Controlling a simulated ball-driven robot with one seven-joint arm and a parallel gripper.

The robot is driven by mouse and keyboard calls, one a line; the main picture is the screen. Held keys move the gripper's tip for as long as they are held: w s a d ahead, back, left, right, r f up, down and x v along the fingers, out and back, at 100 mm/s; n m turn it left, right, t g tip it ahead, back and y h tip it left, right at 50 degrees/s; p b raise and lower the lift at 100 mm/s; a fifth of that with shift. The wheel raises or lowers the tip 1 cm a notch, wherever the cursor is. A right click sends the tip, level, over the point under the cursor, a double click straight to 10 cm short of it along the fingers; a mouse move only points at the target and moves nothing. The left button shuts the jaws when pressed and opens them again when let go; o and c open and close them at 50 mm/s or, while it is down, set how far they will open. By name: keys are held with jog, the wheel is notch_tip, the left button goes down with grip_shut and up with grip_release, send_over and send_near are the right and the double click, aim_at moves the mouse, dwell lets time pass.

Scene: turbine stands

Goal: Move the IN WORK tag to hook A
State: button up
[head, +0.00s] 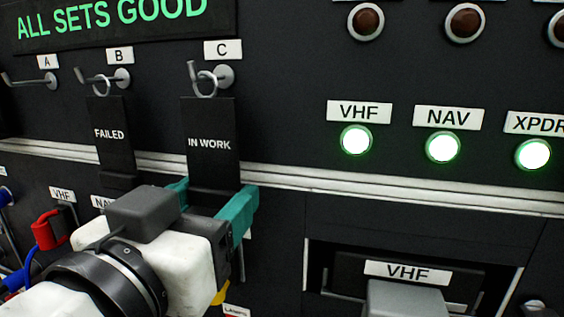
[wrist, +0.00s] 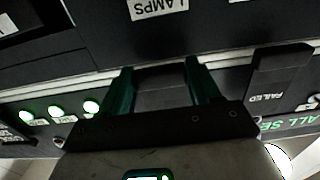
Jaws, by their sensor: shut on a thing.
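The black IN WORK tag (head: 209,122) hangs upright below hook C (head: 222,77), its metal ring still around the hook. My gripper (head: 212,201) is at the tag's lower end, its teal fingers on either side and shut on it. The wrist view shows the fingers (wrist: 159,80) with a dark piece of the tag between them; its lettering is not visible there. Hook A (head: 28,81) at the far left is empty.
The FAILED tag (head: 110,134) hangs on hook B (head: 122,78), between hooks A and C, close left of my gripper. It also shows in the wrist view (wrist: 277,82). A pale rail (head: 330,186) crosses the panel below the hooks. Cables and a red connector (head: 50,230) are at lower left.

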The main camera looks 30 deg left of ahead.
jog(key=shift+s+d, duration=0.15)
jog(key=shift+s, duration=0.25)
jog(key=shift+s, duration=0.15)
grip_shut()
jog(key=shift+v, duration=1.15)
